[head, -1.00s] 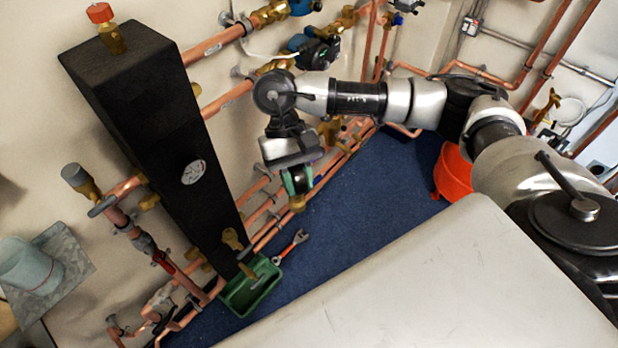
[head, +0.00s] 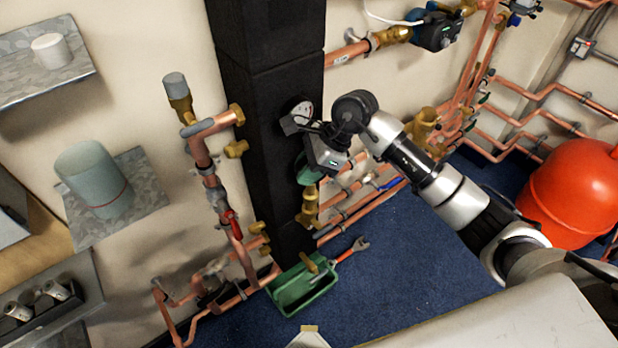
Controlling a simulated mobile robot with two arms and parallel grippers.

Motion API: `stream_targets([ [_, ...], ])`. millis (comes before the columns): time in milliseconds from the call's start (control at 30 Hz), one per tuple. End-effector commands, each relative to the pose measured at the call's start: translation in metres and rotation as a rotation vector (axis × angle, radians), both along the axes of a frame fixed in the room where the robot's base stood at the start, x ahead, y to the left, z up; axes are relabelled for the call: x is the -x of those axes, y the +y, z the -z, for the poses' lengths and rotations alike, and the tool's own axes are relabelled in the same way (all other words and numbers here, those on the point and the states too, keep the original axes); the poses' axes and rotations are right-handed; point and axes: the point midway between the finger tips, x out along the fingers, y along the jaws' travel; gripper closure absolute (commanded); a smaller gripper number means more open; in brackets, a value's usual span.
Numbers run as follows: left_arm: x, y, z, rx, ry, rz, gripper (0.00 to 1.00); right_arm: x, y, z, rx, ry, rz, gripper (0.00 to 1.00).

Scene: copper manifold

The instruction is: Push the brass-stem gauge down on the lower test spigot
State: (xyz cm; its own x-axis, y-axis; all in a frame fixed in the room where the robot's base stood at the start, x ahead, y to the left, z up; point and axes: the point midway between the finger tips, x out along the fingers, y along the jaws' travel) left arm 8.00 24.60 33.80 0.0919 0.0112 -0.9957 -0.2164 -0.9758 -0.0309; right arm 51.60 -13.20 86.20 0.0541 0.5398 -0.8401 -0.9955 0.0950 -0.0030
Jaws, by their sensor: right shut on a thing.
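My right gripper (head: 314,168) is in front of the tall black manifold column (head: 283,90). It is shut on the gauge (head: 303,172), whose green rim shows beside the jaws; its face is mostly hidden. A brass stem (head: 311,190) points down from the gauge. Directly below is the brass lower test spigot (head: 308,212) on the column. Stem and spigot line up and look to meet in this view, but I cannot tell how far down the stem sits. My left gripper is not in view.
Copper pipes (head: 215,190) flank the column. A red vessel (head: 572,190) stands right.

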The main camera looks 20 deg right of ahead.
Motion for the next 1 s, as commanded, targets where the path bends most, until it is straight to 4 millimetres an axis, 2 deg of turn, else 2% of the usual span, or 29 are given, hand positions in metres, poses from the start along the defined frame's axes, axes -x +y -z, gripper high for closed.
stream_targets([
  [67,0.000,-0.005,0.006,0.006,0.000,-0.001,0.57,-0.004,-0.005,0.000,-0.003,-0.002,0.029,1.00],
  [100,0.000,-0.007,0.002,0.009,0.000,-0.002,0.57,-0.005,-0.008,-0.008,-0.002,-0.004,0.020,1.00],
  [233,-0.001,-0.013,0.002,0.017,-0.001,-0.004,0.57,-0.006,-0.014,-0.017,-0.003,-0.005,0.002,1.00],
  [433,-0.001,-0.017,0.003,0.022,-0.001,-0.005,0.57,-0.007,-0.016,-0.020,-0.006,-0.009,-0.008,1.00],
  [667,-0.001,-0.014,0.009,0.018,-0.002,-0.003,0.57,-0.006,-0.014,-0.008,-0.007,-0.009,-0.011,1.00],
  [1000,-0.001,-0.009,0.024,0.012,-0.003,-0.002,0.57,-0.006,-0.016,0.020,-0.004,-0.002,-0.008,1.00],
])
